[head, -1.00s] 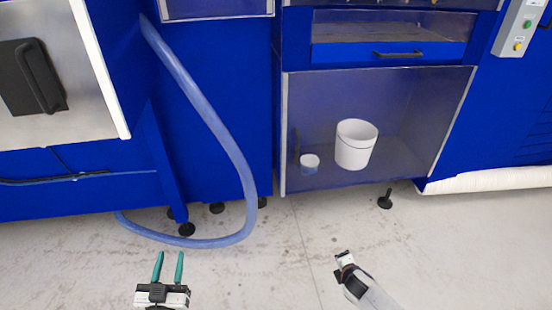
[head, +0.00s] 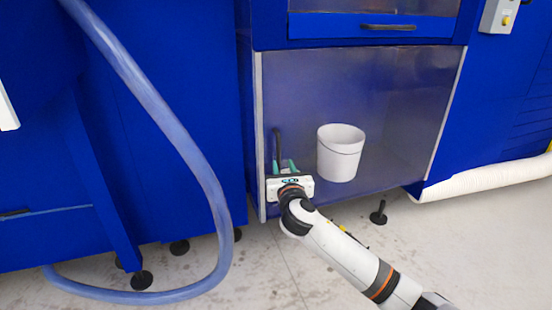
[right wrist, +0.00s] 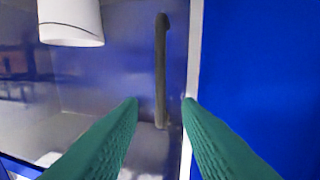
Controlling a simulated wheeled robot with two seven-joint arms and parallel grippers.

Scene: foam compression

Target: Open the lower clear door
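The lower clear door (head: 400,110) is a closed see-through panel with a light metal frame on the blue machine. Its dark vertical handle (head: 277,145) is near the door's left edge; it also shows in the right wrist view (right wrist: 161,70). My right gripper (head: 283,166) is at the lower part of the handle. In the right wrist view its green fingers (right wrist: 160,102) are spread, with the handle's lower end between them in the picture; contact cannot be told. My left gripper is out of the head view.
A white bucket (head: 340,152) stands behind the clear door. A thick blue hose (head: 170,125) hangs at the left. A white pipe (head: 490,178) lies at the lower right.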

